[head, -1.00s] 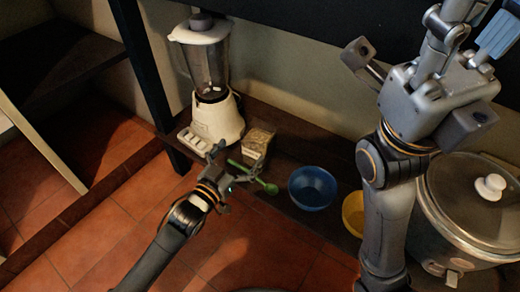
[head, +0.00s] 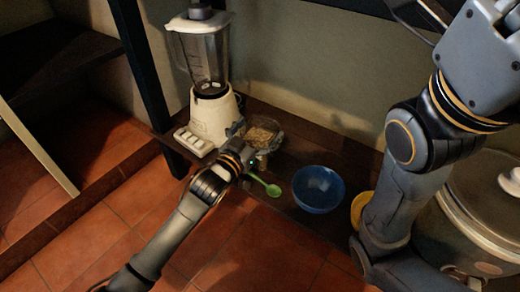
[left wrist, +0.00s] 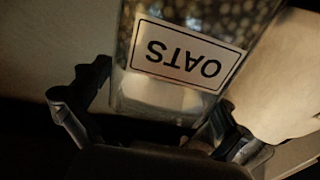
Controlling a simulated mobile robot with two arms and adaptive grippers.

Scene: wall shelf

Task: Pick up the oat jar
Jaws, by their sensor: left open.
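The oat jar (head: 264,131) is a clear, square-sided jar of pale oats on the dark shelf, right of the blender. In the left wrist view the jar (left wrist: 190,100) fills the middle, with its white OATS label upside down. My left gripper (head: 255,141) is at the jar's near side and hides its lower part. In the left wrist view the gripper (left wrist: 160,112) is open, with one finger on each side of the jar. I cannot tell whether the fingers touch it. My right arm is at the right; its fingertips are not visible.
A white blender (head: 212,115) stands close left of the jar. A green spoon (head: 266,187), a blue bowl (head: 318,190) and a yellow bowl (head: 359,211) lie to the right. A large lidded cooker (head: 475,215) is partly behind my right arm. Tiled floor is in front.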

